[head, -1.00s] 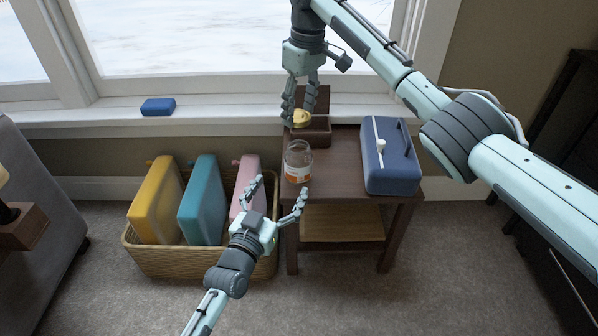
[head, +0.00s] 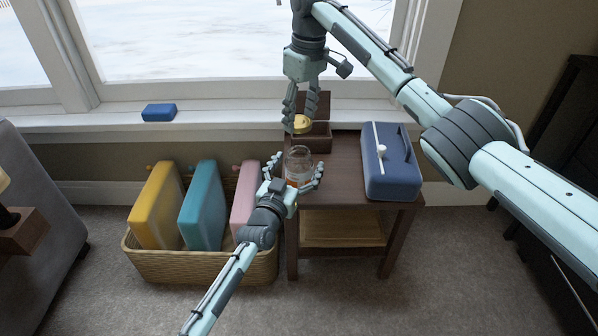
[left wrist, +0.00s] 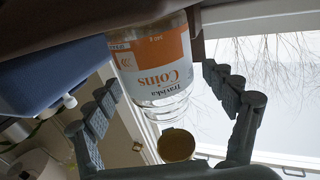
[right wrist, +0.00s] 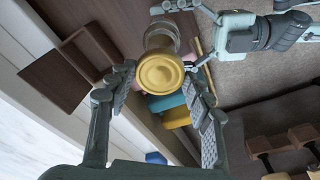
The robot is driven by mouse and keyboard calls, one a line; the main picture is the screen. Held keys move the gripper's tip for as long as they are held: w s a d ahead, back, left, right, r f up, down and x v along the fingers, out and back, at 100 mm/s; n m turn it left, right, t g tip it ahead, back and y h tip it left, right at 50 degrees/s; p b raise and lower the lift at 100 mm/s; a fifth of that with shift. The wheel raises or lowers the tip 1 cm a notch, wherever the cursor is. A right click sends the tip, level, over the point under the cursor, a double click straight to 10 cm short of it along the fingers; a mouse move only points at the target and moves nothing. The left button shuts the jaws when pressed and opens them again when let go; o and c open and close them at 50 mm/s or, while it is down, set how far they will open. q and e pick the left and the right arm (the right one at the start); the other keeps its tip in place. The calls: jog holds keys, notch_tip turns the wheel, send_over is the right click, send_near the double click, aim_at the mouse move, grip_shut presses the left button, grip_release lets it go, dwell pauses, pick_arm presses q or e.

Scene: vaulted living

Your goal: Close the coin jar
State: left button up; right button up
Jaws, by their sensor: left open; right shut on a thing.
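The coin jar (head: 299,165) is clear glass with an orange and white label. It stands upright on the left front of the wooden side table. The left wrist view shows its "Coins" label (left wrist: 160,72) upside down. My left gripper (head: 293,180) is open, with its fingers on either side of the jar; I cannot tell whether they touch it. My right gripper (head: 303,118) points down and is shut on the round yellow lid (right wrist: 160,73), above the table behind the jar. The lid is apart from the jar.
A brown open box (head: 318,138) stands behind the jar. A blue case (head: 392,170) stands to the right on the side table (head: 345,178). A wicker basket (head: 200,266) with several coloured cases is on the floor at left. A small blue block (head: 158,113) lies on the windowsill.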

pick_arm(q)
jog(key=shift+w+d, duration=0.1)
jog(key=shift+w, duration=0.15)
jog(key=shift+c, duration=0.2)
jog(key=c, duration=1.7)
jog(key=shift+c, duration=0.2)
pick_arm(e)
jog(key=shift+f, duration=2.5)
